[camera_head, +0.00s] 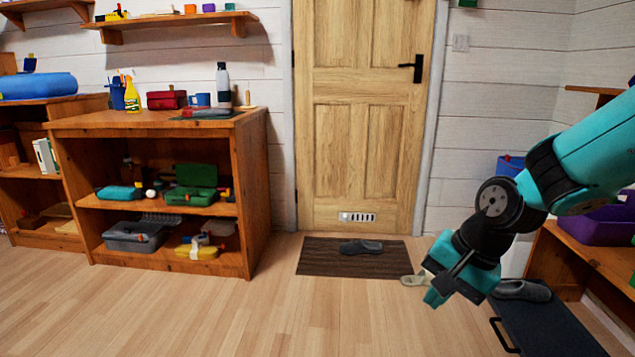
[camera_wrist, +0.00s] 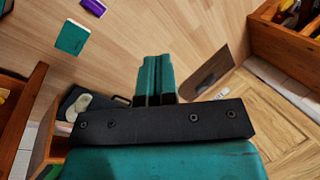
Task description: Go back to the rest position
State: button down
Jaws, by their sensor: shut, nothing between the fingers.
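My gripper (camera_head: 436,297) hangs at the lower right of the head view, at the end of my teal and black arm. It points down over the wood floor and holds nothing. In the wrist view its teal fingers (camera_wrist: 157,75) are together, with bare floor beyond them. A dark mat (camera_head: 318,262) lies before the door, with a grey slipper (camera_head: 362,247) on it. A light slipper (camera_head: 415,280) lies at the mat's right edge, close behind my gripper in the picture.
A wooden cabinet (camera_head: 160,126) with boxes and bottles stands left of the closed door (camera_head: 362,120). A dark tray (camera_head: 545,325) with a slipper (camera_head: 522,290) lies right of my gripper, beside a wooden shelf unit (camera_head: 590,255). The floor at centre is clear.

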jog(key=s+a+r+n+g, duration=0.15)
jog(key=s+r+n, duration=0.25)
jog(key=s+n, duration=0.45)
jog(key=s+a+r+n, duration=0.2)
jog(key=s+r+n, duration=0.3)
jog(key=s, duration=0.7)
notch_tip(320, 180, up, 35)
jog(key=w+p, duration=0.1)
jog(key=p, duration=3.5)
jog(key=shift+a+p, duration=0.15)
jog(key=shift+p, duration=0.15)
